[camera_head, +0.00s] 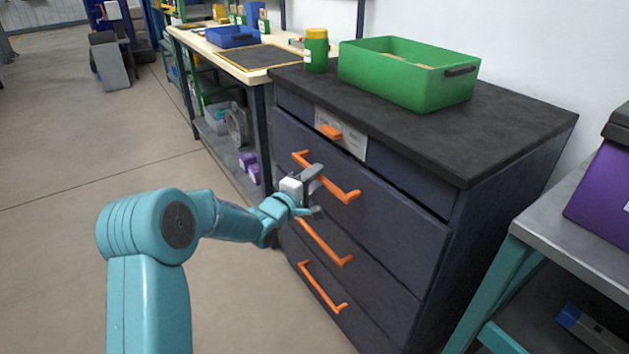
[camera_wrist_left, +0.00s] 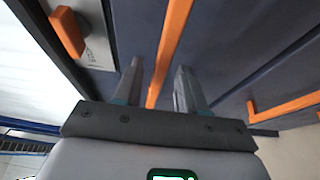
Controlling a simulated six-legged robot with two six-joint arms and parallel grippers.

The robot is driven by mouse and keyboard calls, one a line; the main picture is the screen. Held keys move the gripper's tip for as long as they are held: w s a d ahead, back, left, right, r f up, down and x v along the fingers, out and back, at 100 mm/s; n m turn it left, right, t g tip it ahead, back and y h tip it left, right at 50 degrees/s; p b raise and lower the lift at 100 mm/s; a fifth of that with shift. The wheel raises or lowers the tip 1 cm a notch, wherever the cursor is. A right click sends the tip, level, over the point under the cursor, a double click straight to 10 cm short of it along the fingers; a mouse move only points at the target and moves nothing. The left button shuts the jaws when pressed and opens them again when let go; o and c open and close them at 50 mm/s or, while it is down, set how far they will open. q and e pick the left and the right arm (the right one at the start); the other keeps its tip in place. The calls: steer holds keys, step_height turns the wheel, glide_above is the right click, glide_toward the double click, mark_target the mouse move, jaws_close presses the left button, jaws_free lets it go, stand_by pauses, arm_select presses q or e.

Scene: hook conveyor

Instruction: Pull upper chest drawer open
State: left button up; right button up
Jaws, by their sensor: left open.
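The dark chest (camera_head: 515,185) has several drawers with long orange bar handles. The upper drawer (camera_head: 400,215) looks shut, its front in line with those below. Its orange handle (camera_head: 347,194) slants across the front. My left gripper (camera_head: 314,190) is at this handle, near its middle, with open fingers. In the left wrist view the upper handle (camera_wrist_left: 171,45) runs between the two fingers of my left gripper (camera_wrist_left: 160,72), with space on both sides. Whether the fingers touch it cannot be told. My right gripper is in neither view.
A green bin (camera_head: 405,90) and a green jar with a yellow lid (camera_head: 316,55) stand on the chest top. An orange knob on a white plate (camera_head: 330,131) sits above the upper handle. A grey table (camera_head: 575,225) stands close at right. The floor (camera_head: 90,165) at left is clear.

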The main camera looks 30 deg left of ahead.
arm_select(q)
steer(key=shift+w, duration=0.2)
jaws_close()
steer(key=shift+s, duration=0.1)
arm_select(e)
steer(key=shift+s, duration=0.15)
